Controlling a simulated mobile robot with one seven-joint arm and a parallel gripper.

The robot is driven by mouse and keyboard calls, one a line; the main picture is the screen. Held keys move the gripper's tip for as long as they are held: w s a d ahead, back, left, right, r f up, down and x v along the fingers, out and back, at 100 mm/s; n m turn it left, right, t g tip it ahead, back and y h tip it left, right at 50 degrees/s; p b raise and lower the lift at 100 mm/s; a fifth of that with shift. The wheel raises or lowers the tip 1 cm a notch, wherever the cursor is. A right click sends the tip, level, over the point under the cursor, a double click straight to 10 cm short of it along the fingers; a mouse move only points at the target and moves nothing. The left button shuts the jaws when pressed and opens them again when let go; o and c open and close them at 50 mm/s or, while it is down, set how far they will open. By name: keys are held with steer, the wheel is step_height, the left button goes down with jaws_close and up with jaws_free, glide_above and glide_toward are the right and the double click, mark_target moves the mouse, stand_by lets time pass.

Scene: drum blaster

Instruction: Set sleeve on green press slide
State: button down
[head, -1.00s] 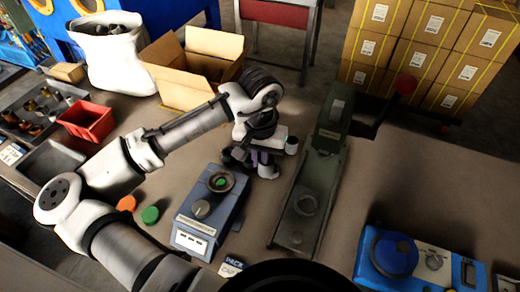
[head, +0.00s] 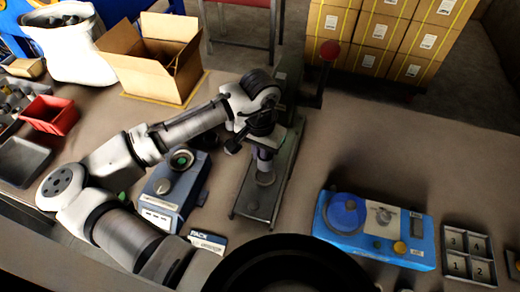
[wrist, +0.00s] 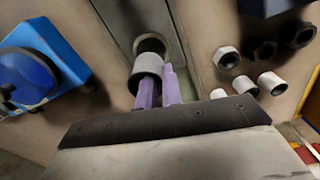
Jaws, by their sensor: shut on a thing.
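The green press (head: 287,95) stands in the middle of the head view, with its flat slide (head: 250,203) reaching toward me. My gripper (head: 264,158) is over this slide, pointing down. In the wrist view, its purple fingers (wrist: 160,86) are shut on a pale grey sleeve (wrist: 148,66). The sleeve is at the fingertips and overlaps a dark round seat (wrist: 149,46) on the slide (wrist: 122,20). I cannot tell whether the sleeve touches the seat. My arm hides part of the press in the head view.
A blue-grey device (head: 172,190) stands left of the press, a bright blue device (head: 370,228) right of it. Several loose sleeves (wrist: 243,84) show in the wrist view. A numbered tray (head: 468,253) lies far right. Bare table lies between the press and blue device.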

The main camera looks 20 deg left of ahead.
mark_target(260, 163)
steer(key=shift+f+b, duration=2)
steer(key=shift+f, duration=0.55)
steer(key=shift+f, duration=0.65)
steer(key=c, duration=1.8)
jaws_free()
steer(key=shift+c, duration=0.2)
step_height(260, 163, up, 9)
steer(key=p, duration=0.7)
steer(key=shift+f, duration=0.15)
steer(key=shift+r, duration=1.25)
